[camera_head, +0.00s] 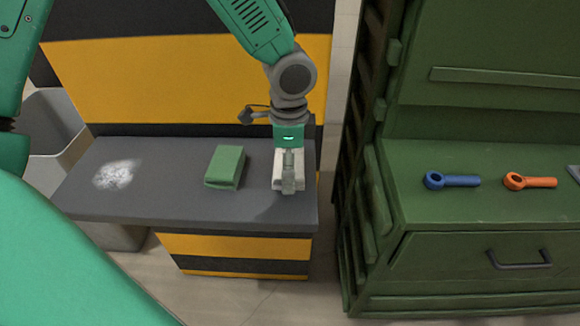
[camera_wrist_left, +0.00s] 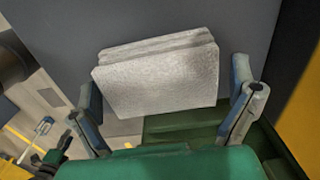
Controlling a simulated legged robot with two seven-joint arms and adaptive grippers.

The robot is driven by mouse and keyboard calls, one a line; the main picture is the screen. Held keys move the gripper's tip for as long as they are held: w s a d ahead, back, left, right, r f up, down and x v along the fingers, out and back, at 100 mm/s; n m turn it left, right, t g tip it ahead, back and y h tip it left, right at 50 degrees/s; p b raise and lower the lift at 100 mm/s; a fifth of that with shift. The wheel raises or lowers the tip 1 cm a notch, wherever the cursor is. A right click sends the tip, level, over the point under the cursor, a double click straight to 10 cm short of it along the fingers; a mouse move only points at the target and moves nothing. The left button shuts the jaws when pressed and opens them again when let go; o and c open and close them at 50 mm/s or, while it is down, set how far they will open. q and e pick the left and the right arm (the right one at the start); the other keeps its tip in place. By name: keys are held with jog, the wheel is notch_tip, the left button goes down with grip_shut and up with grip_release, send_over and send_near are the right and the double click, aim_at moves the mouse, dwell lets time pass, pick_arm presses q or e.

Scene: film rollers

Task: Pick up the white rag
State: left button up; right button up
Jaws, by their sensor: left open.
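The white rag (camera_head: 303,168) lies folded near the right end of the dark grey bench top, partly hidden by my gripper in the head view. In the left wrist view the rag (camera_wrist_left: 160,80) shows as a layered, pale grey-white block. My left gripper (camera_head: 288,184) points down over the rag. In the left wrist view its fingers (camera_wrist_left: 163,98) are spread wide, one on each side of the rag, with gaps between. I cannot tell how far above the bench the fingertips are. My right gripper is not in view.
A folded green rag (camera_head: 225,166) lies left of the white one. A whitish powdery patch (camera_head: 115,174) marks the bench top (camera_head: 165,200). A green cabinet (camera_head: 450,222) stands at right, bearing a blue part (camera_head: 452,181) and an orange part (camera_head: 530,181). A grey bin (camera_head: 50,120) stands behind left.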

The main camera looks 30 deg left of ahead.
pick_arm(q)
jog(key=shift+a, duration=0.15)
jog(key=c, duration=0.9)
jog(key=shift+o, duration=0.2)
jog(key=shift+r, duration=0.35)
notch_tip(320, 180, up, 9)
jog(key=shift+r+p, duration=0.15)
jog(key=shift+p, duration=0.85)
